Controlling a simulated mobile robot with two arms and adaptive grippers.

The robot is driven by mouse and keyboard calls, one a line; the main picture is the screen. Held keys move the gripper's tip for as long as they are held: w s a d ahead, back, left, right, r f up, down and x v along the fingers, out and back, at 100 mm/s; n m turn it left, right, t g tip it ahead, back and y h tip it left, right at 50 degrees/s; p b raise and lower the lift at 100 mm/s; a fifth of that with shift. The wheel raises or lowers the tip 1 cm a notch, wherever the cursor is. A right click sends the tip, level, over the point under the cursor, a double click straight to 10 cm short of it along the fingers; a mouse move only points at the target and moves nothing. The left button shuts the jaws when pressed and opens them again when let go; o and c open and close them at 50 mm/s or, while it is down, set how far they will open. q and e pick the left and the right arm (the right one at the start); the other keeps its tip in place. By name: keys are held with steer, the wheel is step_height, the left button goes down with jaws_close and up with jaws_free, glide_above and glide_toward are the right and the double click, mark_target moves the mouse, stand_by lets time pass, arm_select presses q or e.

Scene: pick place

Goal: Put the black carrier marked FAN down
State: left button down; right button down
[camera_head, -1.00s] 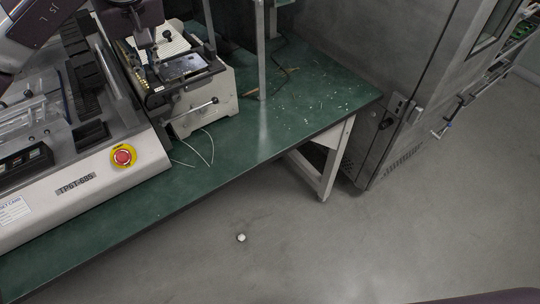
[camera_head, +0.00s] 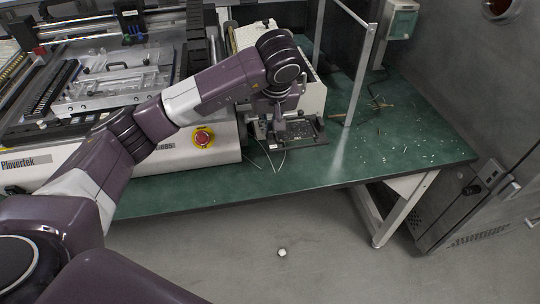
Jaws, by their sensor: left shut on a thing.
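The black carrier (camera_head: 308,134) is a flat dark frame with a greyish middle, at the front of the small white machine on the green bench. Its FAN marking is too small to read. My left gripper (camera_head: 279,129) comes down from above at the carrier's left part and is shut on it. The gripper's wrist and arm hide part of the machine behind. I cannot tell whether the carrier's underside touches anything. My right gripper is not in view.
The small white machine (camera_head: 313,96) stands behind the carrier. A large printer with a red stop button (camera_head: 203,137) is to the left. A metal post (camera_head: 358,75) rises to the right. The green bench (camera_head: 410,148) has free room on its right, with wire scraps.

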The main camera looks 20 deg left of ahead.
mark_target(272, 145)
arm_select(q)
step_height(272, 145, down, 12)
steer(key=shift+f+p, duration=0.1)
steer(key=shift+p, duration=0.45)
steer(key=shift+f, duration=0.1)
steer(key=c, duration=2)
jaws_free()
steer(key=shift+r, duration=0.2)
steer(key=b+v, duration=0.1)
steer(key=v, duration=1)
steer(key=shift+s+d+r, duration=0.15)
steer(key=shift+s+r, duration=0.1)
steer(key=shift+r, duration=0.1)
